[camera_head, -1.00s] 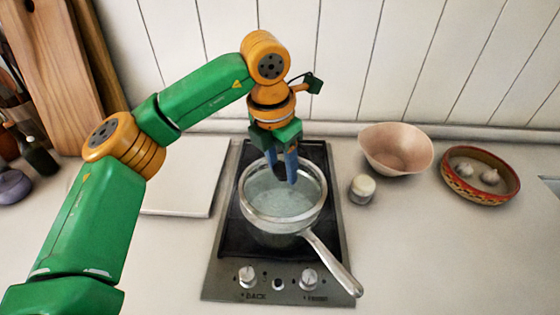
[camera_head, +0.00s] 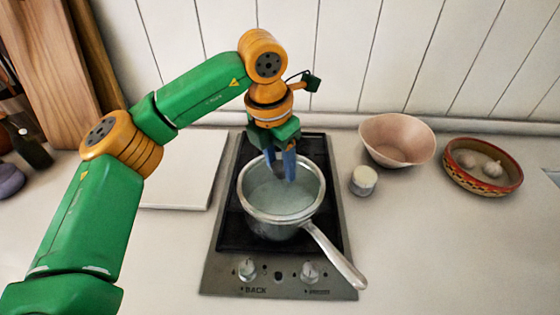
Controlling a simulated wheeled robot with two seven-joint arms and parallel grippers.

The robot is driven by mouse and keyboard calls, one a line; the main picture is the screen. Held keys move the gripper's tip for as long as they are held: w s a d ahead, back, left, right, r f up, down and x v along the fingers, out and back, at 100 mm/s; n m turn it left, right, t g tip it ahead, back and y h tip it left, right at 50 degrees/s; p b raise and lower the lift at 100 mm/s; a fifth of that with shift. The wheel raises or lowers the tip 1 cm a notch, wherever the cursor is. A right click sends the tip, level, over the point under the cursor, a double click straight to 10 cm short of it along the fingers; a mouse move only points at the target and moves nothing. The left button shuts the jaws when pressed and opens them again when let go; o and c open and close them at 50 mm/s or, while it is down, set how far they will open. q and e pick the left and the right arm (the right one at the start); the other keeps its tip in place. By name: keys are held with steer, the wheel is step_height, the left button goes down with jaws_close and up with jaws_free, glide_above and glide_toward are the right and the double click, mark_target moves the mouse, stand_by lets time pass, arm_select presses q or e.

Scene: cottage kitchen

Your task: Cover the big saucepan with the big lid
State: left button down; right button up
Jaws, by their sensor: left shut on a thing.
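The big saucepan (camera_head: 277,232) stands on the dark hob, its silver handle (camera_head: 335,256) pointing to the lower right. The big lid (camera_head: 270,197) looks like clear glass with a pale metal rim and lies level over the saucepan's mouth. Its rim is on or very close to the pan's rim; I cannot tell whether they touch all round. My left gripper (camera_head: 280,166) reaches down from above with blue fingers, shut on the lid's dark knob, which is mostly hidden between them. My right gripper is not in view.
The hob (camera_head: 230,272) has two knobs at its front. A pale board (camera_head: 180,180) lies to its left. To its right stand a small white-topped jar (camera_head: 364,181), a pink bowl (camera_head: 397,140) and a red-patterned dish (camera_head: 470,180) with garlic. The front right counter is clear.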

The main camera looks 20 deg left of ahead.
mark_target(274, 173)
arm_select(q)
steer(key=shift+f+b, duration=0.45)
steer(key=shift+f, duration=0.05)
stand_by(0.3)
steer(key=c, duration=0.6)
jaws_free()
steer(key=shift+r, duration=0.1)
steer(key=shift+r, duration=0.1)
step_height(274, 173, up, 11)
steer(key=s+p, duration=0.1)
steer(key=p, duration=0.7)
steer(key=shift+s+a, duration=0.3)
steer(key=shift+a, duration=0.05)
steer(key=shift+f, duration=0.2)
